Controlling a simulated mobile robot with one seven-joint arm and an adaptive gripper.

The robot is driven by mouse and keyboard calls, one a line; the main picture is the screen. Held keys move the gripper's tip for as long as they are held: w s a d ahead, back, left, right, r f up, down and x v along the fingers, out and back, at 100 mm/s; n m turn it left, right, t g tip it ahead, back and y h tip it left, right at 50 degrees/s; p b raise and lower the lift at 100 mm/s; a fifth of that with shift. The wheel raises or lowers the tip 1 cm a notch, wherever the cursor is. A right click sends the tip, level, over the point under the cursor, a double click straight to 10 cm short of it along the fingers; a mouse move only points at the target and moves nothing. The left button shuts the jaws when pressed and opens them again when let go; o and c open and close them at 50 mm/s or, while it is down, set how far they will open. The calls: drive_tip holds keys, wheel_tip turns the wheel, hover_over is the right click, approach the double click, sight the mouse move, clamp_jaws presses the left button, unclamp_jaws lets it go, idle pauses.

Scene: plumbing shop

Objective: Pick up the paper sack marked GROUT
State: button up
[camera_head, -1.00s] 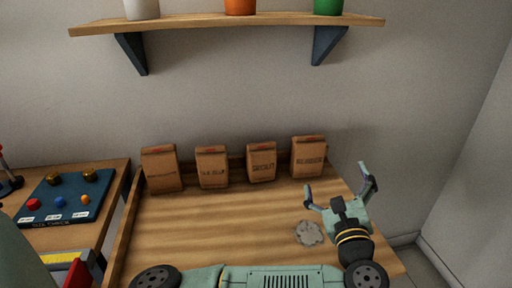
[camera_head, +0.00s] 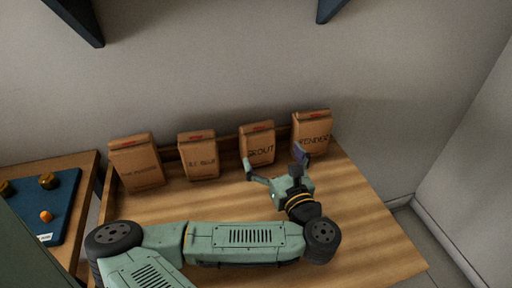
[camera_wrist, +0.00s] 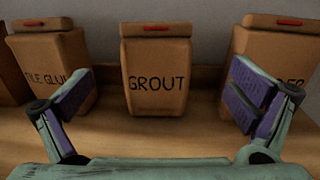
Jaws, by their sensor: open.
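The brown paper sack marked GROUT (camera_head: 257,142) stands upright at the back of the wooden table, third from the left in a row of sacks. In the wrist view the GROUT sack (camera_wrist: 156,72) is centred between my fingers, its black lettering facing me. My gripper (camera_head: 275,165) is open and empty, just in front of the GROUT sack and the sack to its right. In the wrist view my gripper (camera_wrist: 160,100) has its two purple-padded fingers spread wide. The fingers do not appear to touch the GROUT sack.
The TILE GLUE sack (camera_wrist: 58,65) stands left of GROUT, and a sack ending in "ENDER" (camera_head: 312,132) stands right, partly behind my finger. Another sack (camera_head: 137,163) is at the far left. A low rim runs behind the row. A blue board (camera_head: 58,205) lies on the side table.

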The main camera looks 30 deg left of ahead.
sight(257, 132)
drive_tip(key=shift+w+a+f+b, duration=0.35)
drive_tip(key=shift+w+a+b, duration=0.25)
drive_tip(key=shift+b, duration=1.95)
drive_tip(key=shift+w+a+r+p, duration=0.25)
drive_tip(key=shift+a, duration=0.2)
drive_tip(key=shift+w+a+r+p, duration=0.2)
drive_tip(key=shift+w+a+p, duration=0.05)
drive_tip(key=shift+a, duration=0.15)
drive_tip(key=p+x, duration=0.2)
drive_tip(key=x, duration=0.3)
drive_tip(key=shift+a+p, duration=0.3)
drive_tip(key=shift+w+a+f, duration=0.1)
drive_tip(key=shift+w+a, duration=0.1)
drive_tip(key=shift+a, duration=0.05)
drive_tip(key=c, duration=1.9)
